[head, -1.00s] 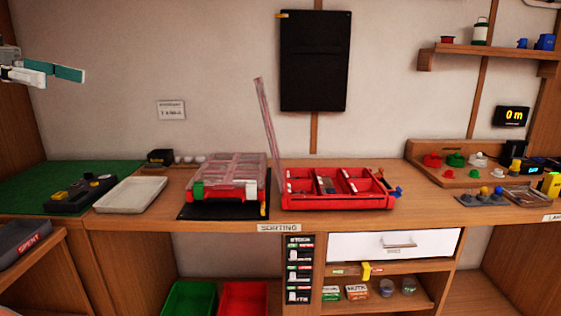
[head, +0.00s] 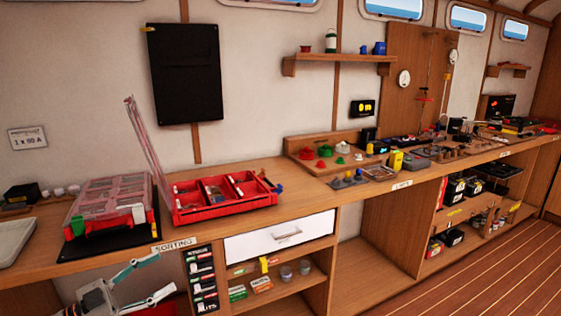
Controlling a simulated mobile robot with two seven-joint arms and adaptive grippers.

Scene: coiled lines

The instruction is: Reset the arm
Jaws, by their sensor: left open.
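My left gripper (head: 156,276) is low at the left of the head view, in front of the bench below the sorting label. Its two fingers are spread apart with nothing between them. It is apart from the bench and the boxes on it. My right gripper is not in this view.
An open red organizer (head: 221,214) with its clear lid upright and a closed red organizer (head: 112,200) on a black mat stand on the bench (head: 268,176). A white drawer (head: 279,236) sits below. Wooden floor (head: 487,272) is clear at the lower right.

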